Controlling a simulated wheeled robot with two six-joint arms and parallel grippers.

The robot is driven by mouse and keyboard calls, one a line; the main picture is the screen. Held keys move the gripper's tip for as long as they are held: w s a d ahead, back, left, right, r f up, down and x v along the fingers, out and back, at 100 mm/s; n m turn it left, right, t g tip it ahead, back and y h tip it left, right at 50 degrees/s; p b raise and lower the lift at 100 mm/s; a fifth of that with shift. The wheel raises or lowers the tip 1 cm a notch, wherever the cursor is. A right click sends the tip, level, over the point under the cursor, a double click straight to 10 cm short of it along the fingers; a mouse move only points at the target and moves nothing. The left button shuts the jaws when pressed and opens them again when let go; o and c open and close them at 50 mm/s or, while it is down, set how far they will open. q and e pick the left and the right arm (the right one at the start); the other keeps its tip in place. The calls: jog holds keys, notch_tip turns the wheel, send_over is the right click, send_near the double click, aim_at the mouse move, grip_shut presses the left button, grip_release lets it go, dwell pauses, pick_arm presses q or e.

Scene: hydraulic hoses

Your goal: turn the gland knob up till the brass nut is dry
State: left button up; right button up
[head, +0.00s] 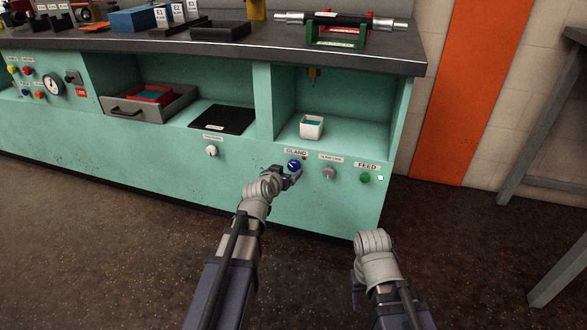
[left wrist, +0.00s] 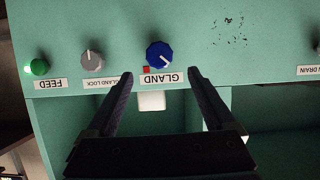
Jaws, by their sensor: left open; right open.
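The blue gland knob (head: 293,165) is on the teal cabinet front above my left gripper (head: 291,178). The left wrist view, upside down, shows the knob (left wrist: 159,54) with a white pointer line, just beyond the open, empty fingers (left wrist: 160,74). I see no contact with it. A small brass-coloured fitting (head: 314,73), possibly the nut, hangs under the bench top in the right recess; whether it is wet is too small to tell. A white cup (head: 312,132) with teal contents stands below it. My right gripper (head: 372,242) is low at the right, its fingers mostly hidden, away from the panel.
A grey gland lock knob (head: 329,173) and green feed button (head: 364,178) are right of the gland knob. A lit lamp (head: 380,178) is beside the button. A small red square (left wrist: 146,69) is by the gland label. An open drawer (head: 150,105) juts out at left.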

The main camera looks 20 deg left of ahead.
aim_at(293, 166)
pick_arm(q)
jog(key=b+x, duration=0.2)
jog(key=x, duration=0.5)
jog(key=shift+w+d+f+b, duration=0.1)
jog(key=shift+w+f+b, duration=0.05)
jog(key=shift+w+b, duration=0.15)
jog(key=shift+s, duration=0.1)
jog(key=c, duration=1.4)
